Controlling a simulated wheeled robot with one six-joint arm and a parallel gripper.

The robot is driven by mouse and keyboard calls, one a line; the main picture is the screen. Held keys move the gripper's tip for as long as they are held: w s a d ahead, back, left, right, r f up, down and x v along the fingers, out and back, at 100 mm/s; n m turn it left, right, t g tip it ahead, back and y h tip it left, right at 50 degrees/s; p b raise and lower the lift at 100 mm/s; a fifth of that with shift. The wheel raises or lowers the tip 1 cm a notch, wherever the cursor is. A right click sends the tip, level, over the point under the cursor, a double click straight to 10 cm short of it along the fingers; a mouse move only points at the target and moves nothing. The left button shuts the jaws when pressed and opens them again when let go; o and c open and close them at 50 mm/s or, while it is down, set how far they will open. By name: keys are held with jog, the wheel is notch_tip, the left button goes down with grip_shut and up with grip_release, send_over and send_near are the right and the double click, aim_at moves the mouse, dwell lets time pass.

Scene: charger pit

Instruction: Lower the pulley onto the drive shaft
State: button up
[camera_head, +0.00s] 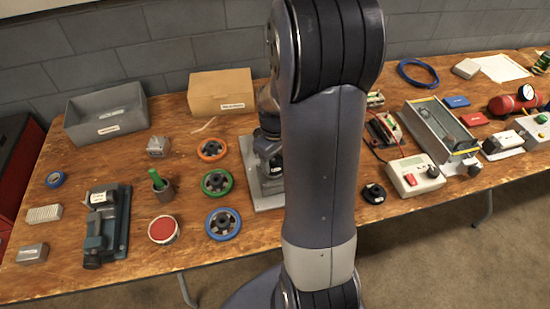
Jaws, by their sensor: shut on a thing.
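Three spoked pulleys lie flat on the wooden table in a row left of my arm: an orange-rimmed one (203,154), a green-rimmed one (208,188) and a blue-rimmed one (212,229). A grey base plate (264,200) lies right of them, partly behind my arm. Dark and grey parts show above this plate. I cannot separate my wrist from any fixture there. My jaws, anything in them and the drive shaft are hidden behind my upright arm link.
On the left are a grey bin (88,123), a cardboard box (221,91), a dark vise-like tool (106,225), a cup with a green handle (160,187) and a red-topped tin (163,230). On the right are a metal tray (436,131) and a meter box (417,176).

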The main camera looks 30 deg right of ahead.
jog(key=shift+f+b, duration=0.85)
jog(key=shift+f, duration=0.3)
dwell(0.4)
jog(key=o, duration=1.1)
jog(key=shift+o, duration=0.2)
jog(key=shift+r, duration=0.1)
notch_tip(320, 180, up, 11)
jog(key=shift+p, duration=0.4)
jog(key=shift+f, duration=0.2)
